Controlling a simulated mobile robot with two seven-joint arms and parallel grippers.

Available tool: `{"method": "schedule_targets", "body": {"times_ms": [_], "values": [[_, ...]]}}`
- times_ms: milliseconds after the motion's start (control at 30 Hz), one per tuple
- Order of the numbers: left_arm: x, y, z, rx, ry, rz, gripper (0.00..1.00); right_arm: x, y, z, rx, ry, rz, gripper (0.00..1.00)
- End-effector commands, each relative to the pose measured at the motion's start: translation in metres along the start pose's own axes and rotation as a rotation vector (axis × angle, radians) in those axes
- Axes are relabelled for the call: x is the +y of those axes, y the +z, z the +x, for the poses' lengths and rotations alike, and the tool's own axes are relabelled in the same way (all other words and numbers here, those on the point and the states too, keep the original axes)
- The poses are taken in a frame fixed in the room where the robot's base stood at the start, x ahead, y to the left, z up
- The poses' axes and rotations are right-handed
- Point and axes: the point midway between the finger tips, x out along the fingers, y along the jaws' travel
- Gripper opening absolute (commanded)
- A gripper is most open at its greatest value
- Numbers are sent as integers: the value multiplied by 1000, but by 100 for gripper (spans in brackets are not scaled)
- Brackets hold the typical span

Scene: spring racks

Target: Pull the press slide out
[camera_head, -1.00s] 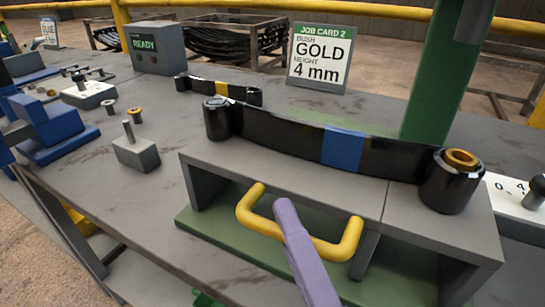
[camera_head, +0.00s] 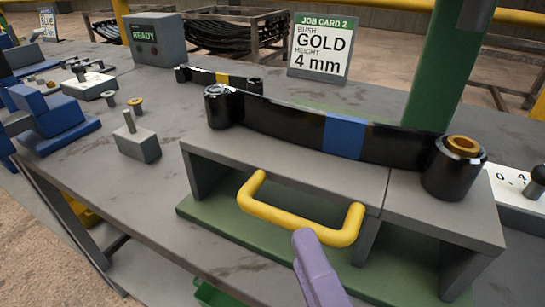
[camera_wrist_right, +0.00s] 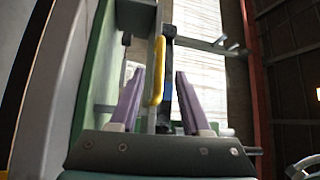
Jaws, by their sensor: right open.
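The press slide (camera_head: 270,167) is a grey block with a yellow U-shaped handle (camera_head: 292,222) on its near side, above a green base (camera_head: 235,226). A black leaf spring (camera_head: 285,122) with a blue band lies across its top, with a gold bush (camera_head: 463,145) in its right eye. My right gripper (camera_head: 307,245) shows as a purple finger just in front of the handle's right part. In the right wrist view, its two purple fingers (camera_wrist_right: 158,80) are apart, with the yellow handle (camera_wrist_right: 158,62) appearing between them. Contact cannot be told. My left gripper is out of view.
A green post (camera_head: 440,70) rises behind the spring. A job card (camera_head: 321,48) reads gold, 4 mm. A grey READY box (camera_head: 157,40), a grey block with a pin (camera_head: 137,142) and blue fixtures (camera_head: 55,115) stand to the left. A dial plate (camera_head: 515,187) is at right.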

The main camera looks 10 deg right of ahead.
Motion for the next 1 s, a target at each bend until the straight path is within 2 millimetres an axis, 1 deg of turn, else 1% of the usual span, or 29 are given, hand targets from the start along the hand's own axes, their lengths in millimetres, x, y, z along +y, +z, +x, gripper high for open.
{"method": "schedule_targets", "body": {"times_ms": [33,100,200,333,467,833,933,1000], "values": [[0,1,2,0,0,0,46,2,1,-12,-3,3,0,47],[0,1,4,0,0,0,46,2,1,-25,-3,3,0,47],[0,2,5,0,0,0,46,1,1,-39,-2,1,0,47],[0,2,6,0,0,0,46,0,0,-50,-1,-1,0,47],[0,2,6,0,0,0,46,-1,0,-52,0,-2,0,47],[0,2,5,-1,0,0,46,-1,0,-51,-2,-1,-2,47],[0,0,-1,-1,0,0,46,-7,3,-45,-31,15,-33,47],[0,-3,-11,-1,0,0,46,-14,8,-35,-84,44,-86,47]]}}
